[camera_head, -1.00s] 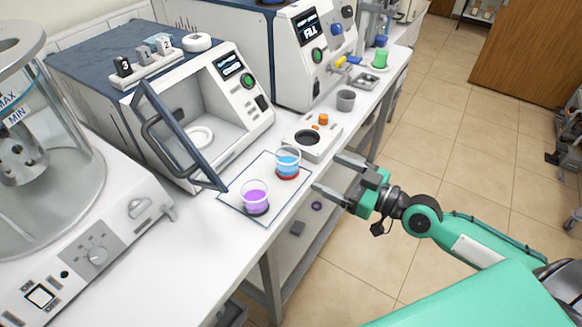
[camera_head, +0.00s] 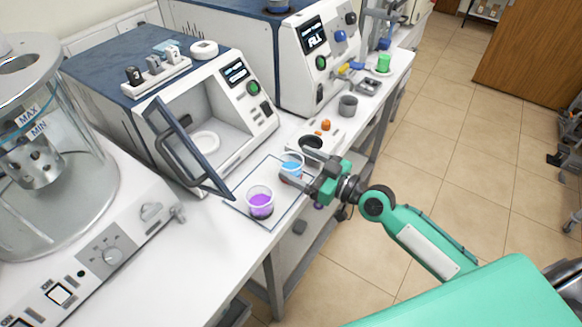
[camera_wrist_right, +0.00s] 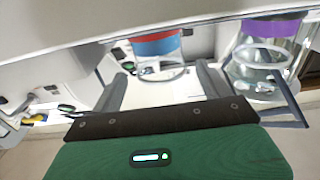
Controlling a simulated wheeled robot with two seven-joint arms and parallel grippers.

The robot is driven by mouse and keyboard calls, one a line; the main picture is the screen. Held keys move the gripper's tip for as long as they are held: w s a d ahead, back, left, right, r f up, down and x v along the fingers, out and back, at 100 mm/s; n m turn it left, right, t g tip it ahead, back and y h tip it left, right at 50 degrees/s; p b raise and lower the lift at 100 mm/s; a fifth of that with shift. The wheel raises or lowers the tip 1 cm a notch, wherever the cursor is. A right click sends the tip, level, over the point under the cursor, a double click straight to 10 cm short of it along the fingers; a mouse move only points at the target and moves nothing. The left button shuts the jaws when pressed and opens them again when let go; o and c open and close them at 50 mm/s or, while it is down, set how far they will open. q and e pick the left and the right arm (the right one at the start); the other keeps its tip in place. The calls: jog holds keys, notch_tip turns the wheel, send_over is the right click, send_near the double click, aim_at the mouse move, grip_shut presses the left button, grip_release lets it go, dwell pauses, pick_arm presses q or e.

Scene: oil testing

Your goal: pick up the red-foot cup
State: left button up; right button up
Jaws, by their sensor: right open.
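The red-foot cup (camera_head: 291,167) holds blue liquid and stands upright on the outlined square mat (camera_head: 273,216) on the white bench. My right gripper (camera_head: 296,164) is open, its two fingers reaching in from the right on either side of this cup. The fingers partly cover the cup's red foot in the head view. In the right wrist view the cup (camera_wrist_right: 156,46) appears between the fingertips, with its red and blue bands seen. I cannot tell whether a finger touches it. A cup with purple liquid (camera_head: 260,203) stands nearer on the same mat. My left gripper is out of view.
An open-doored chamber machine (camera_head: 205,142) stands behind the mat, its door (camera_head: 188,148) swung out close to the mat's left side. The bench's front edge runs under my right gripper.

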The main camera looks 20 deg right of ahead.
aim_at(282, 157)
jog(key=p+x, duration=0.1)
jog(key=x, duration=0.3)
jog(key=shift+a+f+p, duration=0.1)
jog(key=shift+a+p, duration=0.1)
jog(key=shift+p, duration=0.2)
jog(key=shift+w+a+f, duration=0.1)
jog(key=shift+w+a, duration=0.05)
jog(key=shift+w, duration=0.1)
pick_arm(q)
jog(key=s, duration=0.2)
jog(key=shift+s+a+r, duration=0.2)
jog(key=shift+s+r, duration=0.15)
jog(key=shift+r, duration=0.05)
pick_arm(e)
jog(key=c, duration=1.1)
